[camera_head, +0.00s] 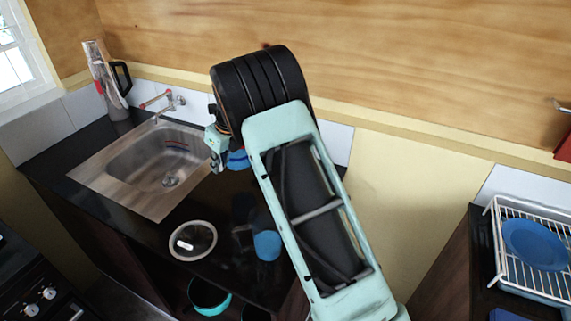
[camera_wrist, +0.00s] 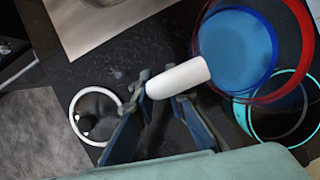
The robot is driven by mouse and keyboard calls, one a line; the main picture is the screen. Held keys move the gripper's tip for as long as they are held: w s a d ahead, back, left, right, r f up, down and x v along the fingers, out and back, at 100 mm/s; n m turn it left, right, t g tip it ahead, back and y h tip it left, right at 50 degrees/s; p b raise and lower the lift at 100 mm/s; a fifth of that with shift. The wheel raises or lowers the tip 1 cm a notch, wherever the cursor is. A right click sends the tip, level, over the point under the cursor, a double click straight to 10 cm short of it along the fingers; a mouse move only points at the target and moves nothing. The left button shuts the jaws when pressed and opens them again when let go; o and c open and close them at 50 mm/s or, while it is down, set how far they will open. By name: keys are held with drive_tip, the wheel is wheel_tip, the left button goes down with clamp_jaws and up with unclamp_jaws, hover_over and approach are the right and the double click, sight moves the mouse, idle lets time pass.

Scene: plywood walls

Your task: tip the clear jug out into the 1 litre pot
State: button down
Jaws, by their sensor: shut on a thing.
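My gripper (camera_wrist: 166,88) is shut on the white handle of a see-through vessel with a red and blue rim, which looks like the clear jug (camera_wrist: 291,94). A round blue area shows inside it; I cannot tell whether it is contents or its base. In the head view my arm hides most of it, and a bit of blue (camera_head: 238,159) shows beside my gripper (camera_head: 217,150). A dark pot with a teal rim (camera_wrist: 305,126) shows partly behind the jug in the wrist view. I cannot read its size or tell whether the jug is directly above it.
A round glass lid (camera_head: 192,241) lies on the dark counter, near a blue item (camera_head: 267,245). The steel sink (camera_head: 120,185) is behind it. A tall jug-like container (camera_head: 105,85) stands at the back left. A dish rack (camera_head: 500,262) with a blue plate (camera_head: 535,244) is at right.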

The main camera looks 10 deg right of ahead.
drive_tip(key=shift+d+r, duration=0.1)
drive_tip(key=shift+d, duration=0.05)
idle(0.3)
drive_tip(key=d+y+b, duration=0.1)
drive_tip(key=y, duration=0.1)
drive_tip(key=d+r+t+y+b, duration=0.1)
drive_tip(key=d+y+b, duration=0.1)
drive_tip(key=y, duration=0.1)
drive_tip(key=d+r+m+y+b, duration=0.1)
drive_tip(key=y, duration=0.1)
drive_tip(key=shift+s+d+t+y, duration=0.25)
drive_tip(key=shift+t+y, duration=0.05)
drive_tip(key=shift+y, duration=0.1)
idle(0.4)
drive_tip(key=shift+d+y+b, duration=0.15)
drive_tip(key=shift+y+b, duration=0.15)
drive_tip(key=shift+b, duration=0.25)
drive_tip(key=shift+s+d+f+t+y+b, duration=0.15)
drive_tip(key=shift+f+y+b, duration=0.2)
drive_tip(key=shift+b, duration=0.85)
drive_tip(key=shift+w+d+f+t+y+b, duration=0.15)
drive_tip(key=shift+y+b, duration=0.25)
drive_tip(key=shift+b, duration=0.8)
drive_tip(key=shift+s+d+f+t+y+b, duration=0.1)
drive_tip(key=shift+f+y+b, duration=0.25)
drive_tip(key=shift+b, duration=0.85)
drive_tip(key=shift+r+m+y+b, duration=0.25)
drive_tip(key=shift+m+y+b, duration=0.05)
